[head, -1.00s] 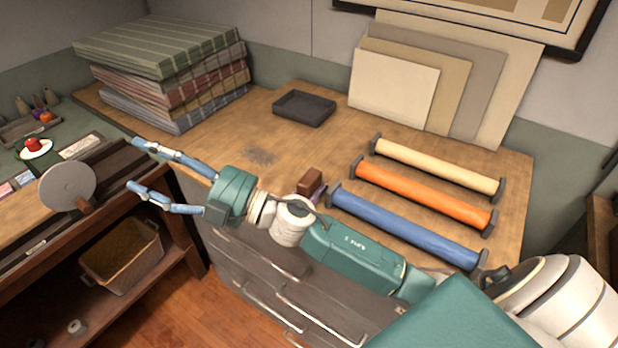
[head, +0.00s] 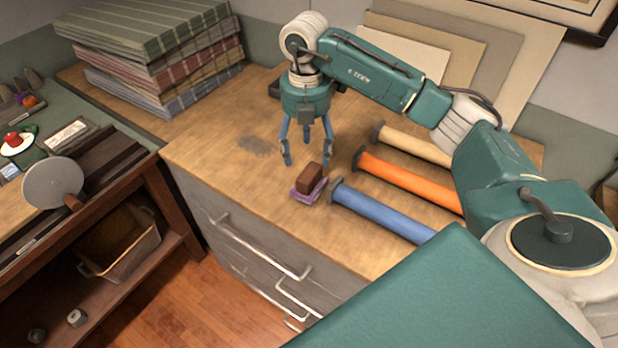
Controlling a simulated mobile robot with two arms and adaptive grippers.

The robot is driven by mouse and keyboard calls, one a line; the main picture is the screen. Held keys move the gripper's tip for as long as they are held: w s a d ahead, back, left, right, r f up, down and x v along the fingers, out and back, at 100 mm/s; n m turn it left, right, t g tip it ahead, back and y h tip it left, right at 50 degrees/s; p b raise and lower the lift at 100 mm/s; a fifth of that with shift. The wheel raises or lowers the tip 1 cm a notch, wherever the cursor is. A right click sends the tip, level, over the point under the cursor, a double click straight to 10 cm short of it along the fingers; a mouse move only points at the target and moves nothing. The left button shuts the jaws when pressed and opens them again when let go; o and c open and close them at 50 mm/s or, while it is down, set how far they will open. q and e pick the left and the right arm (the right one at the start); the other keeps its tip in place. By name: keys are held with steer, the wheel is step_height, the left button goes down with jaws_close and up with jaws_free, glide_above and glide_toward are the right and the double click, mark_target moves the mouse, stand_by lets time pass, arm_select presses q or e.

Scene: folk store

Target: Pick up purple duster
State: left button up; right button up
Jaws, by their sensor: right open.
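The purple duster (head: 308,185) lies on the wooden counter near its front edge, just left of the blue roll's end. It has a brown block on top and a purple base below. My right gripper (head: 307,160) points down above the counter, behind and slightly above the duster in the picture. Its fingers are spread open and empty, and they look apart from the duster. My left gripper is not in view.
Blue (head: 384,213), orange (head: 408,182) and cream (head: 414,144) rolls lie right of the duster. A stack of folded cloth (head: 160,58) stands at the back left. Pale boards (head: 400,45) lean on the wall. The counter (head: 215,150) left of the gripper is clear.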

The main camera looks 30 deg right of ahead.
mark_target(307, 168)
step_height(307, 168, down, 3)
steer(key=shift+r+p, duration=0.1)
steer(key=shift+p, duration=0.25)
steer(key=shift+f+p, duration=0.3)
steer(key=shift+p, duration=0.05)
step_height(307, 168, down, 4)
steer(key=shift+d+r+p, duration=0.1)
steer(key=shift+r+p, duration=0.1)
steer(key=shift+p, duration=0.75)
steer(key=shift+f, duration=0.45)
steer(key=shift+w, duration=0.1)
steer(key=shift+c, duration=0.2)
steer(key=c, duration=1.3)
